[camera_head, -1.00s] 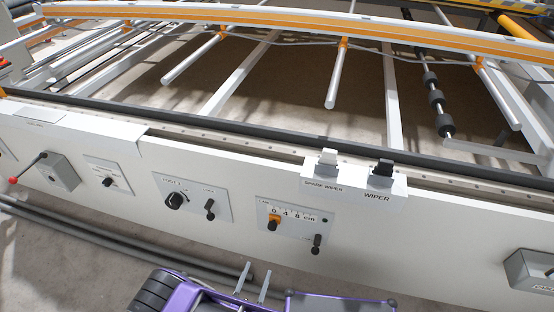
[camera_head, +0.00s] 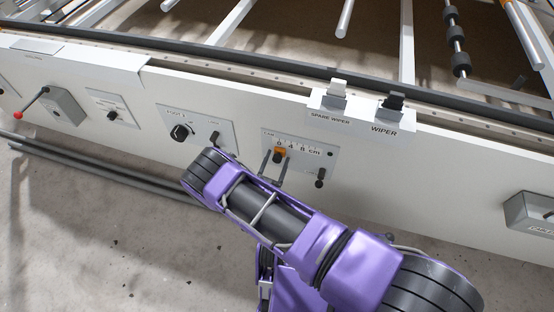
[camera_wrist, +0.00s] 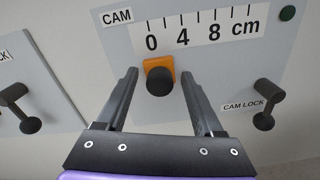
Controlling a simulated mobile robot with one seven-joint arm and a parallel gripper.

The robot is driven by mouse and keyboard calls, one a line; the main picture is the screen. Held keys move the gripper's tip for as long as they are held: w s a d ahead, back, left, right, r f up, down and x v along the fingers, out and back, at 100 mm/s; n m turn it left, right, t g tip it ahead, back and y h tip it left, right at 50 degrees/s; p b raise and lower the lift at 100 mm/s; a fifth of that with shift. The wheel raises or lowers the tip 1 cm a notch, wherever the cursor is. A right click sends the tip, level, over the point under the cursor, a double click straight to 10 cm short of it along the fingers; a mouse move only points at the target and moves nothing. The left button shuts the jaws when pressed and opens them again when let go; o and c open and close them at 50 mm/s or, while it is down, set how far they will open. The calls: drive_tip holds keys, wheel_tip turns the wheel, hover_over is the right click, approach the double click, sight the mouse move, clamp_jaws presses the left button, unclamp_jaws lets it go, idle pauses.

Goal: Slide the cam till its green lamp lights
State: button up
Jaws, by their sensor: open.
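The cam is an orange slider with a black knob (camera_wrist: 160,80), below the scale of the CAM panel (camera_wrist: 220,65), close to the 0 mark. It also shows in the head view (camera_head: 279,153). My gripper (camera_wrist: 160,77) is open, with one finger on each side of the knob. I cannot tell if either finger touches it. My gripper also shows in the head view (camera_head: 275,161). The lamp (camera_wrist: 287,13) at the panel's upper right is dark green and looks unlit. The black CAM LOCK lever (camera_wrist: 266,105) is right of my gripper, hanging downward.
Another panel with a dark lever (camera_wrist: 14,96) is close on the left. Two wipers, a white one (camera_head: 338,88) and a black one (camera_head: 394,101), stand on the ledge above the CAM panel. A grey box (camera_head: 530,211) juts out at the right.

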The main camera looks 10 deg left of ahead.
drive_tip(key=shift+w, duration=0.3)
clamp_jaws()
idle(0.3)
